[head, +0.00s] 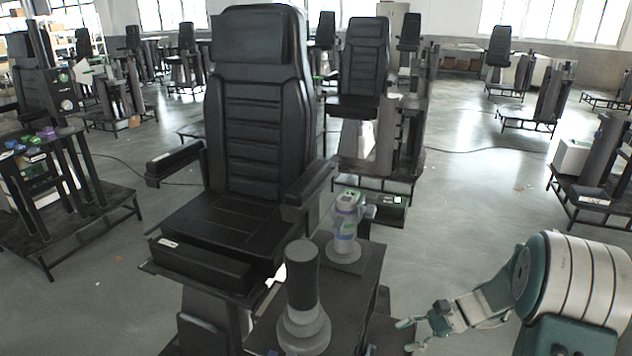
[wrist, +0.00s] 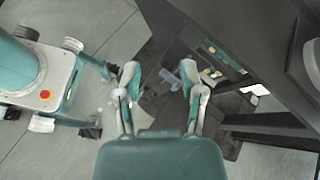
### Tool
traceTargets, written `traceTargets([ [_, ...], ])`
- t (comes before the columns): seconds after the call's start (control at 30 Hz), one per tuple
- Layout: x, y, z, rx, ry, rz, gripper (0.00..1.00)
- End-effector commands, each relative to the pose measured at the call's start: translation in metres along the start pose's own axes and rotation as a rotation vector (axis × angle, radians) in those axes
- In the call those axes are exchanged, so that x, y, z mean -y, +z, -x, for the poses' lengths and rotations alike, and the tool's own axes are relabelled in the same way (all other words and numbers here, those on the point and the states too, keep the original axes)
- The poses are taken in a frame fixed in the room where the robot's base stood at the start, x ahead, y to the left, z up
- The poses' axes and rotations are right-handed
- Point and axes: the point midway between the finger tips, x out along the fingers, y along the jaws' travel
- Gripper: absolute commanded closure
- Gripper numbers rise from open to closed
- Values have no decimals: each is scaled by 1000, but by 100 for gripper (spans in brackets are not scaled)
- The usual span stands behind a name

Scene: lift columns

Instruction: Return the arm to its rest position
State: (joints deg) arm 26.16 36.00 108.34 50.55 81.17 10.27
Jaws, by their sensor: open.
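My gripper (head: 408,335) shows at the bottom right of the head view, low beside the dark lift stand. My green and white arm runs from it to the right edge. In the wrist view, the gripper's two green and grey fingers (wrist: 158,85) are apart with nothing held between them. They point toward the floor next to the dark stand. My own green and white body with a red button shows at the left of the wrist view.
A black chair (head: 250,130) stands on a lift column in the centre. In front, a dark stand (head: 372,270) carries a grey cylinder (head: 303,275) and a pale canister (head: 346,222). A black frame (wrist: 225,45) is close right of the fingers. Floor (head: 470,200) is clear at right.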

Motion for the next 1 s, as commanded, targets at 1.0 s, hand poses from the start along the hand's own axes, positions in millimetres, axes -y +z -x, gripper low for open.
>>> traceTargets([
  [1.0,-79,213,28,-788,546,958,49],
])
